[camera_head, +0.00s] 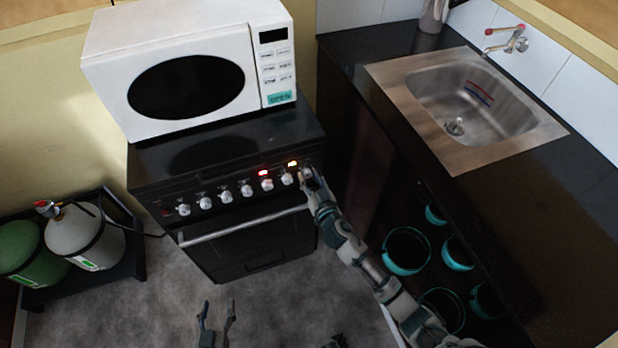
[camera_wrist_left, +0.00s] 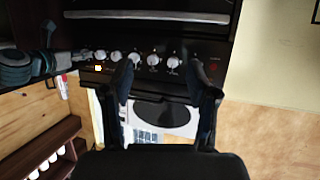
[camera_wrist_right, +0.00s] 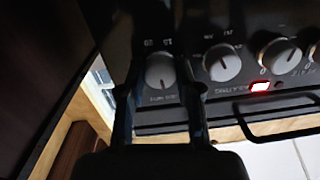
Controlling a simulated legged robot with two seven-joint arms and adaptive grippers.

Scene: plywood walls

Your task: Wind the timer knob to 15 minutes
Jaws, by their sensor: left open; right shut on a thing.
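The timer knob (camera_wrist_right: 160,72) is the end knob of the stove's control row, round and pale with a small red pointer mark. In the head view my right gripper (camera_head: 307,177) is at the right end of the stove panel and mostly covers this knob. My left gripper (camera_head: 218,304) is open and empty, low above the floor in front of the stove; its fingers (camera_wrist_left: 165,90) show in the left wrist view.
The black stove (camera_head: 250,245) has several other knobs, a lit red lamp (camera_head: 263,173), a lit orange lamp (camera_head: 292,164) and an oven handle (camera_head: 245,224). A white microwave (camera_head: 118,68) stands on top. A counter with a sink (camera_head: 465,110) is right; gas cylinders (camera_head: 85,238) stand left.

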